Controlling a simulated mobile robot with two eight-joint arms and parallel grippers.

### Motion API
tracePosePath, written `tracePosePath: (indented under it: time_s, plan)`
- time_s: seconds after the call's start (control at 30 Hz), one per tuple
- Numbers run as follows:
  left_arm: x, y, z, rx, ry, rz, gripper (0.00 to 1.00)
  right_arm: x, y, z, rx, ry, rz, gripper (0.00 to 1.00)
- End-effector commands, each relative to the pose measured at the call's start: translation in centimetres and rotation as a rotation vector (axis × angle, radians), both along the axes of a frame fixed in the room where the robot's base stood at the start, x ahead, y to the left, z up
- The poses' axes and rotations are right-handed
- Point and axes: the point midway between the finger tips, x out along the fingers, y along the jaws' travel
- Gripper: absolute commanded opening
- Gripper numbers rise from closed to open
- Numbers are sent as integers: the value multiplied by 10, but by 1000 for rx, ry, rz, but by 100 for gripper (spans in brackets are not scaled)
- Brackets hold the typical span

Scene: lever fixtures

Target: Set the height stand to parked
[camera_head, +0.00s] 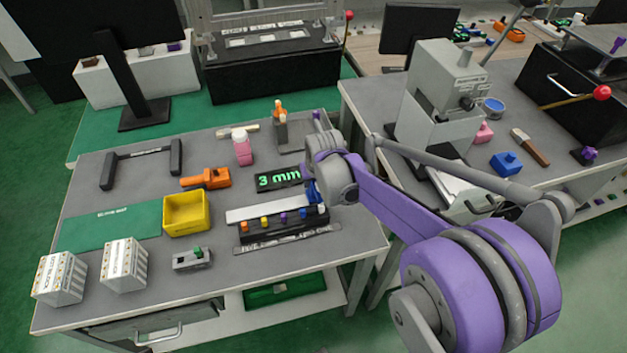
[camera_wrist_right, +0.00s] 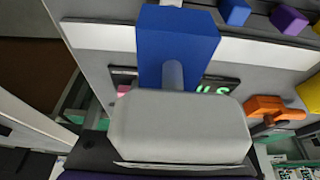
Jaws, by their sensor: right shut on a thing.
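A black display reading "3 mm" in green (camera_head: 279,179) lies on the grey bench, with a pale strip (camera_head: 267,208) in front of it; I take these to belong to the height stand. A blue block (camera_wrist_right: 178,42) with a grey shaft fills the middle of the right wrist view. It partly shows in the head view (camera_head: 312,190) right of the display. My right gripper (camera_head: 322,172) is down at this blue part and shut on it; my arm hides much of the contact. The grey piece (camera_wrist_right: 180,130) in the wrist view hides the lower shaft. My left gripper is not in view.
A black base with several coloured knobs (camera_head: 290,235) stands in front of the strip. A yellow bin (camera_head: 186,213), orange tool (camera_head: 207,179), pink bottle (camera_head: 242,149) and grey switch box (camera_head: 192,258) stand nearby. A second bench with a grey machine (camera_head: 437,100) is at right.

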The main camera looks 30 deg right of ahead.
Motion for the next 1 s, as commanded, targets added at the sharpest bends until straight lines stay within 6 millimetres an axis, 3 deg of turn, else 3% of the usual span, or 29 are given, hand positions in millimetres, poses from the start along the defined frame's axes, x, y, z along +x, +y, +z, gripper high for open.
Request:
tracePosePath:
  time_s: [0.37,0.47,0.73,1.0]
  plan:
    - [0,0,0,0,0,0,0,0,-2,0,-1,0,-1,0]
    - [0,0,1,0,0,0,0,-3,-16,0,-1,0,-5,0]
    - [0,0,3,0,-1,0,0,-17,-77,1,-2,0,-6,0]
    - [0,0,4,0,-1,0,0,-22,-93,1,-2,-1,-2,0]
